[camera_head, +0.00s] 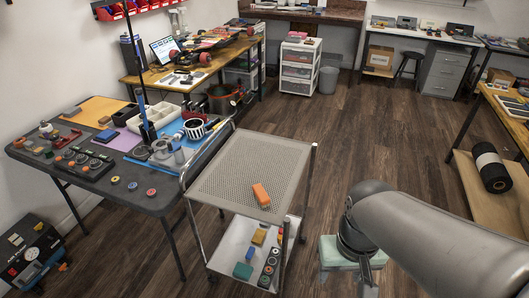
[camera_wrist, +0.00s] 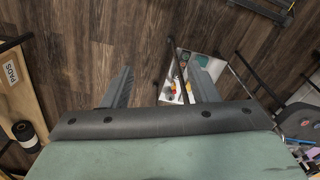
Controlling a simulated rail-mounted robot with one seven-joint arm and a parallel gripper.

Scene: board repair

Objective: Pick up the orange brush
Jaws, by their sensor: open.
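The orange brush (camera_head: 261,195) lies on the perforated top shelf of the metal cart (camera_head: 225,180), near its right side, in the head view. It looks like a small orange block; its bristles cannot be made out. I cannot pick out the brush for sure in the wrist view.
The cart's lower shelf (camera_head: 225,236) holds coloured blocks and several small round items. A crowded dark table (camera_head: 150,205) stands left of the cart. The floor (camera_head: 350,140) behind the cart is clear.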

